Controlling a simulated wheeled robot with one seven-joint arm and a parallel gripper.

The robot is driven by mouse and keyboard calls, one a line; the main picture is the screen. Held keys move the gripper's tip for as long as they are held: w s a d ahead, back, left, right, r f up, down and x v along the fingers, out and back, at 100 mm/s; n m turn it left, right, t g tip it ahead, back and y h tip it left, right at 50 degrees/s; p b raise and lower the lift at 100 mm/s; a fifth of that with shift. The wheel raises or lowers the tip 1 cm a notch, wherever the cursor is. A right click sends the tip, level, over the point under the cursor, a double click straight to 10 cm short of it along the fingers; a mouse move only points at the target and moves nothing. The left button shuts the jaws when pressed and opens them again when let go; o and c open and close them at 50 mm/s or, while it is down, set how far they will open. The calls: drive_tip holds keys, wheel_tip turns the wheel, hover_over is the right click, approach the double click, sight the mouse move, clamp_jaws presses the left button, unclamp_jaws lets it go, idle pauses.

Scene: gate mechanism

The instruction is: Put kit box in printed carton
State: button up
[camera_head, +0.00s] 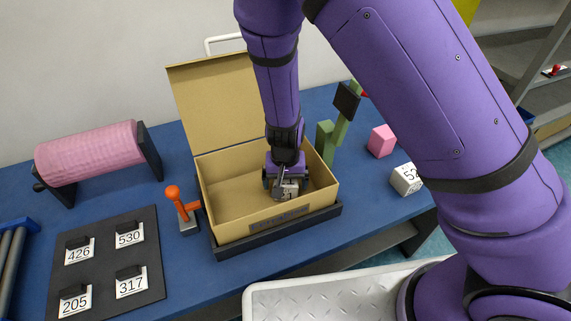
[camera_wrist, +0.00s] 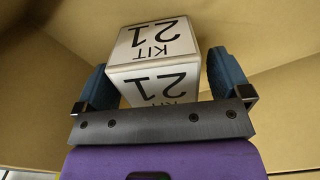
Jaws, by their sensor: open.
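The open cardboard carton (camera_head: 228,203) sits in a dark tray on the blue table, with its lid raised at the back. My gripper (camera_head: 287,188) reaches down inside the carton, towards its right side. In the wrist view a white kit box (camera_wrist: 155,62) marked "KIT 21" lies between the two blue fingers of my gripper (camera_wrist: 158,82). The fingers are open, with a gap visible beside the box on the right. The carton walls (camera_wrist: 60,75) surround it. The box's underside is hidden. In the head view the kit box is mostly hidden by my gripper.
An orange lever (camera_head: 176,200) stands just left of the carton. Green blocks (camera_head: 326,140), a pink cube (camera_head: 382,141) and a white numbered cube (camera_head: 406,179) stand to the right. A black board (camera_head: 108,262) with numbered pieces and a pink roller (camera_head: 88,153) are on the left.

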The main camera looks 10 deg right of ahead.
wheel_tip(320, 180, up, 10)
drive_tip(key=shift+f, duration=0.25)
drive_tip(key=s+d+r+t+y, duration=0.1)
drive_tip(key=s+d+r+y, duration=0.15)
drive_tip(key=d+r, duration=0.65)
drive_tip(key=s+d+r+t+y, duration=0.1)
drive_tip(key=s+d+r, duration=0.3)
drive_tip(key=r, duration=0.9)
drive_tip(key=s+d+r+n+t+h, duration=0.1)
drive_tip(key=s+d+r+t+h, duration=0.2)
drive_tip(key=s+d+r, duration=0.6)
drive_tip(key=s+d, duration=0.2)
drive_tip(key=s, duration=0.1)
drive_tip(key=shift+s+r, duration=0.15)
drive_tip(key=shift+r, duration=0.25)
